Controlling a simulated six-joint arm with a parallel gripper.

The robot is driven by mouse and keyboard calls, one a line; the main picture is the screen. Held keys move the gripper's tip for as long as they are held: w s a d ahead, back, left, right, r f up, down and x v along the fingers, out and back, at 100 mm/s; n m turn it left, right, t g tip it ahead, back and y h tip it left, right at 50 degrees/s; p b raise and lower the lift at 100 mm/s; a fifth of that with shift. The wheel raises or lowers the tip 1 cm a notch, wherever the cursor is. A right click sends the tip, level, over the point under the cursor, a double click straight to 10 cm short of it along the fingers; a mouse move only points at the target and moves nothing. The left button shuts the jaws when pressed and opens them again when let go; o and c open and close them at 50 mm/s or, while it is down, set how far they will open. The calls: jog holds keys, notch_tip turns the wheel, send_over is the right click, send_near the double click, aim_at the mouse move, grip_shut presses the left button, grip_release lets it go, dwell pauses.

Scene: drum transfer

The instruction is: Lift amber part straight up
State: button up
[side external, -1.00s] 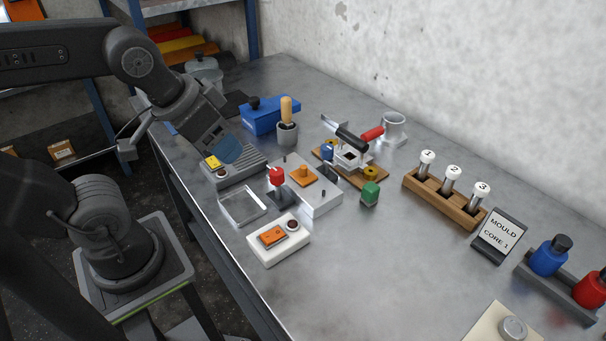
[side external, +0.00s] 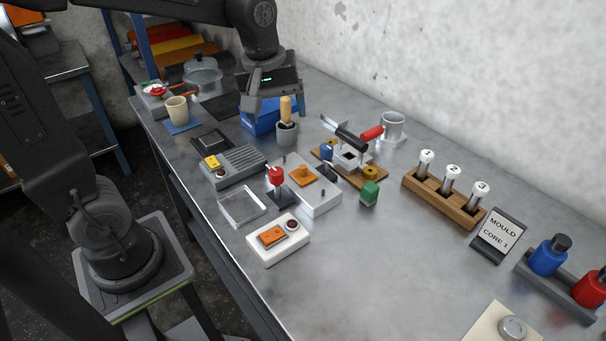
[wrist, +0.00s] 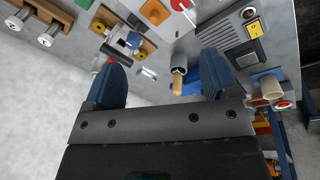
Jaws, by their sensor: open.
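The amber part (side external: 303,174), a small orange piece with a raised knob, sits on top of a grey metal block (side external: 318,201) mid-bench. It also shows at the top edge of the wrist view (wrist: 154,12). My gripper (side external: 275,108) is open and empty, beyond the amber part in the side view, near the blue box and the wooden handle. In the wrist view the two blue-padded fingers of my gripper (wrist: 162,62) are wide apart. The amber part lies beyond them, not between them.
A wooden handle (side external: 286,108) stands upright in a grey cup close to my gripper. The blue box (side external: 262,122) is partly hidden behind it. A red-knobbed stand (side external: 277,177) is beside the amber part. A numbered rack (side external: 440,201) stands right; the front bench is mostly clear.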

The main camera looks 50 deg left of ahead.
aim_at(303, 166)
jog(key=w+a+f+n+g, duration=0.2)
jog(key=w+a+f+n, duration=0.1)
jog(key=w+f+n, duration=0.4)
jog(key=f, duration=0.7)
jog(key=shift+w+d, duration=0.15)
jog(key=shift+w, duration=0.2)
jog(key=shift+s+d+f, duration=0.1)
jog(key=shift+d+f, duration=0.1)
jog(key=shift+f, duration=1.15)
jog(key=shift+d+f, duration=0.15)
jog(key=shift+f, duration=1.2)
jog(key=c, duration=1)
jog(key=shift+r, duration=0.1)
